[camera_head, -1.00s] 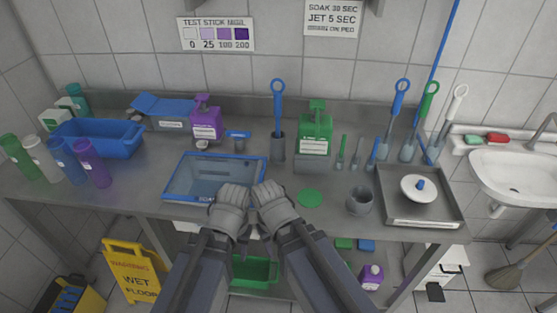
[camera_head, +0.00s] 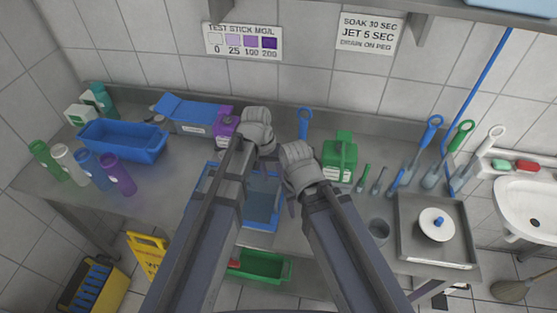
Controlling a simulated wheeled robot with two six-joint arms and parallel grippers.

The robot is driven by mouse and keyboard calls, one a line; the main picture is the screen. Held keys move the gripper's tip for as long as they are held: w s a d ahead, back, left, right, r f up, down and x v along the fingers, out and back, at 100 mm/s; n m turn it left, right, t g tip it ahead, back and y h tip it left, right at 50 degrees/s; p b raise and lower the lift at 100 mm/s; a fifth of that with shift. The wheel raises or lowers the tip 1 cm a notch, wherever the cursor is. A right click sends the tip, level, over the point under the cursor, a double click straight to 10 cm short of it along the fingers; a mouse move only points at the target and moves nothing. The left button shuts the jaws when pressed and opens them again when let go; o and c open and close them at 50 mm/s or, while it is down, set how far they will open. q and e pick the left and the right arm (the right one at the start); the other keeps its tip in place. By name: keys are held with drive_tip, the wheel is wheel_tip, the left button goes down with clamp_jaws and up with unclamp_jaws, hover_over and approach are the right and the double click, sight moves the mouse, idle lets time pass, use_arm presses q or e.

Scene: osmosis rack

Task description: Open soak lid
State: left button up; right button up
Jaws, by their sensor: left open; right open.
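The blue-rimmed soak box (camera_head: 263,203) sits on the steel counter (camera_head: 165,205). My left forearm covers much of it, and only parts of its rim and bluish panel show between my arms. I cannot tell whether a lid is on it. My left gripper (camera_head: 261,134) is open and empty, beyond the box's back edge and in front of the purple jug (camera_head: 225,124). My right gripper (camera_head: 293,155) is open and empty, near the box's back right, left of the green jug (camera_head: 341,155).
A blue tub (camera_head: 122,143) and several bottles stand at left. Blue, green and white brushes stand at right, beside a steel tray (camera_head: 437,250) with a white round lid (camera_head: 437,223). A sink is at far right.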

sight(280, 188)
use_arm(q)
drive_tip(key=shift+w+r, duration=0.5)
drive_tip(key=shift+w, duration=0.05)
use_arm(e)
drive_tip(key=shift+w+r, duration=0.2)
drive_tip(key=shift+r, duration=0.2)
use_arm(q)
drive_tip(key=shift+f, duration=0.1)
use_arm(e)
drive_tip(key=shift+f, duration=0.1)
use_arm(q)
drive_tip(key=f+b, duration=0.2)
drive_tip(key=d+f+b, duration=0.1)
drive_tip(key=f+b, duration=0.4)
drive_tip(key=shift+s+d+f+b, duration=0.15)
drive_tip(key=shift+d+f+b, duration=0.1)
drive_tip(key=shift+d+b, duration=0.05)
use_arm(e)
wheel_tip(280, 188, down, 8)
drive_tip(key=shift+r, duration=0.25)
use_arm(q)
clamp_jaws()
use_arm(e)
drive_tip(key=shift+r, duration=0.1)
